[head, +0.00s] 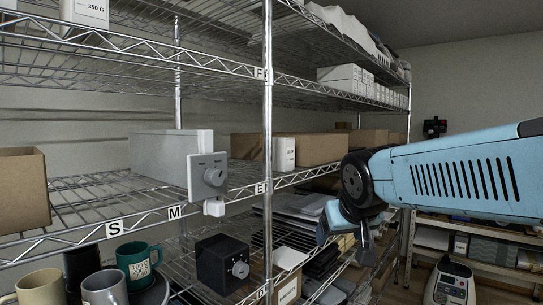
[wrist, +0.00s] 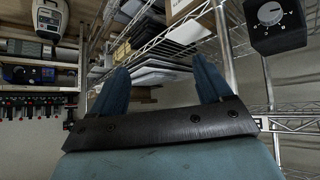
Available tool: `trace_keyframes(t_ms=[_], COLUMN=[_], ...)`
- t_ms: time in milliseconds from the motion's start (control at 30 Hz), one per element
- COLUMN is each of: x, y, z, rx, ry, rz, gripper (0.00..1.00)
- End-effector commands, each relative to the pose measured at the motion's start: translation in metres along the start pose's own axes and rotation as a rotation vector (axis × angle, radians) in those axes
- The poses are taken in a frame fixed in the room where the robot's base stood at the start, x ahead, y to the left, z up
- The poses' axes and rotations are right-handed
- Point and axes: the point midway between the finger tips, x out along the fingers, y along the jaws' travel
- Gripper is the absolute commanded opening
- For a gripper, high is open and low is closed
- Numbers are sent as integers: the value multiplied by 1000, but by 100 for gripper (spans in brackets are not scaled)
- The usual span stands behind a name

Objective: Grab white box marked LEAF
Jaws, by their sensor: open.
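A small upright white box (head: 284,152) stands near the front edge of the middle shelf, in front of a long brown carton. Its side marking is too small to read, so I cannot tell whether it says LEAF. Another white box (head: 85,12), marked 350 G, is on the upper shelf at top left. My gripper (head: 347,238) is right of and below the small white box, apart from it, in front of the lower shelves. In the wrist view my gripper (wrist: 162,78) has its two blue fingers spread with nothing between them. No LEAF label is readable in either view.
Mugs (head: 137,262) and a black dial box (head: 222,264) are lower. White boxes (head: 345,76) line the upper right shelf.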

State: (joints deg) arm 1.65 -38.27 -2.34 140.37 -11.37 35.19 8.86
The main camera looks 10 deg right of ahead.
Motion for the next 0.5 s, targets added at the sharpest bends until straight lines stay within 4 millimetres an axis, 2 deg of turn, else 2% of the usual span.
trace_keyframes(t_ms=[33,200,400,500], x=[7,17,20,21], y=[11,40,54,52], z=[-24,-105,-183,-212], rx=[13,27,-7,-43], ry=[71,333,602,709], rz=[26,64,1,-73], gripper=[84,85,85,85])
